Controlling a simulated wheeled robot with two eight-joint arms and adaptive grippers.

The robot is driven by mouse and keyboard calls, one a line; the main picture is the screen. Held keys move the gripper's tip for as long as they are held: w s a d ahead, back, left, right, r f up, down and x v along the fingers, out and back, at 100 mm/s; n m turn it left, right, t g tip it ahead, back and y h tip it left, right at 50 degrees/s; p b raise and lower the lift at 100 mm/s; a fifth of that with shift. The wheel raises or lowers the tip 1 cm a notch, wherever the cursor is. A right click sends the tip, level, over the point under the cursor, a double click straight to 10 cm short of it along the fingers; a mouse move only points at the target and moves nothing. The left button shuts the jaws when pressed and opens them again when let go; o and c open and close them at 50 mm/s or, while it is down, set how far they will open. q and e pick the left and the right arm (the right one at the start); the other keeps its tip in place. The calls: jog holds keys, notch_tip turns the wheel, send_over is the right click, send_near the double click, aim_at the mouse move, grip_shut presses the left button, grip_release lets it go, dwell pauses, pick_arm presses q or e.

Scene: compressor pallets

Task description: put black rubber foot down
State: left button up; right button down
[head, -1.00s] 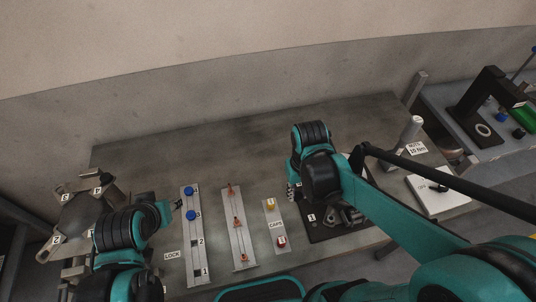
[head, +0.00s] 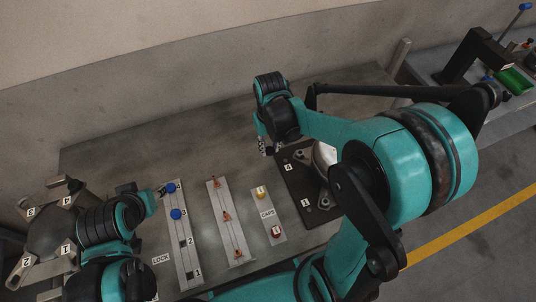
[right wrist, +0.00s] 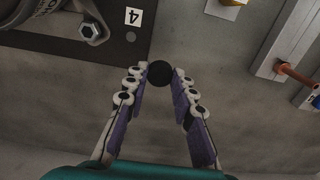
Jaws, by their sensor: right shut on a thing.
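The black rubber foot (right wrist: 160,73) is a small round dark piece between the fingertips of my right gripper (right wrist: 159,78) in the right wrist view. My right gripper is shut on it. In the head view my right gripper (head: 266,145) is beside the corner marked 4 of a dark plate (head: 291,187). The foot is hard to make out there. In the right wrist view, the plate (right wrist: 118,50) lies up and left of the foot, with a bolt near label 4. My left gripper (head: 167,190) is by the blue caps on the strip; its finger opening is too small to judge.
A strip with blue caps (head: 175,214), a strip with orange-red pieces (head: 226,217) and a CAPS strip (head: 267,220) lie left of the plate. A metal fixture (head: 45,235) stands far left. The table (head: 160,150) behind the strips is clear.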

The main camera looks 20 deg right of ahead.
aim_at(269, 148)
jog(key=shift+w+f, duration=0.4)
jog(key=shift+w, duration=0.05)
jog(key=shift+f+b, duration=0.95)
jog(key=shift+f, duration=0.85)
jog(key=shift+f, duration=0.1)
jog(key=shift+f, duration=0.15)
jog(key=c, duration=1.3)
grip_release()
